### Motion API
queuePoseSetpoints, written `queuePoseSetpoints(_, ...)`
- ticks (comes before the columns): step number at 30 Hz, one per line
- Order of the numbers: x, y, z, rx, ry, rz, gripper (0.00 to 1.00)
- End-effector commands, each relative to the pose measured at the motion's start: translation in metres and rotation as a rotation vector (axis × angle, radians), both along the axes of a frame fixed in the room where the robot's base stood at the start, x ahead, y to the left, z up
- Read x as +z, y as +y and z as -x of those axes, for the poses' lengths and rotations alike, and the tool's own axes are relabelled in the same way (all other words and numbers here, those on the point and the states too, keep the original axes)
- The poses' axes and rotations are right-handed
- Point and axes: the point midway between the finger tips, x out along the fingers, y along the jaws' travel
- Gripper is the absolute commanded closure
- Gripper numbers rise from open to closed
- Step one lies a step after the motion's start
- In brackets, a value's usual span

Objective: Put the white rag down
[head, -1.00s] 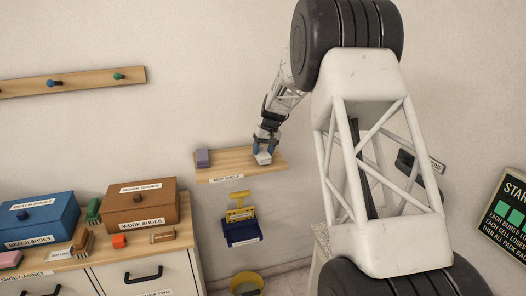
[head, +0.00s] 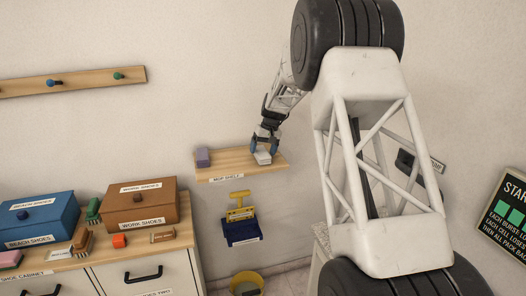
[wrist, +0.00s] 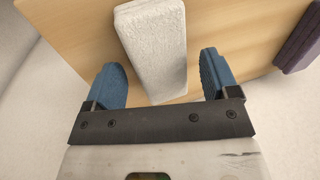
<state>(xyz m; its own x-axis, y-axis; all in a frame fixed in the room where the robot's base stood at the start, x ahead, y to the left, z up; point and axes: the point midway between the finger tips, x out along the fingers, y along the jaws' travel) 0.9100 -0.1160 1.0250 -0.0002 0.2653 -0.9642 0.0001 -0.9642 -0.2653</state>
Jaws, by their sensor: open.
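The white rag (head: 263,158) is a folded white block lying on the wooden mop shelf (head: 225,165), towards its right end. In the wrist view the rag (wrist: 154,45) lies flat on the wood of the shelf (wrist: 225,30). My gripper (head: 264,149) is just above the rag in the head view. In the wrist view my gripper (wrist: 162,83) is open, with one blue finger on each side of the rag's near end. A gap shows between the rag and each finger.
A purple block (head: 203,157) sits at the shelf's left end and shows at the right of the wrist view (wrist: 298,45). A yellow and blue item (head: 241,222) hangs below the shelf. Shoe boxes (head: 140,203) and brushes stand on the cabinet at left.

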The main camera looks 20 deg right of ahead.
Motion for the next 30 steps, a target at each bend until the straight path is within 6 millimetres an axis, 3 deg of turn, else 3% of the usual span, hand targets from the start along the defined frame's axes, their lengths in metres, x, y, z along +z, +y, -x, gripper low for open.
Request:
queuePoseSetpoints(8, 0.028, -0.008, 0.000, -0.001, -0.002, 0.001, 0.19)
queuePoseSetpoints(21, 0.093, -0.026, 0.000, 0.000, -0.001, 0.001, 0.19)
queuePoseSetpoints(30, 0.112, -0.031, 0.000, -0.001, 0.000, 0.000, 0.19)
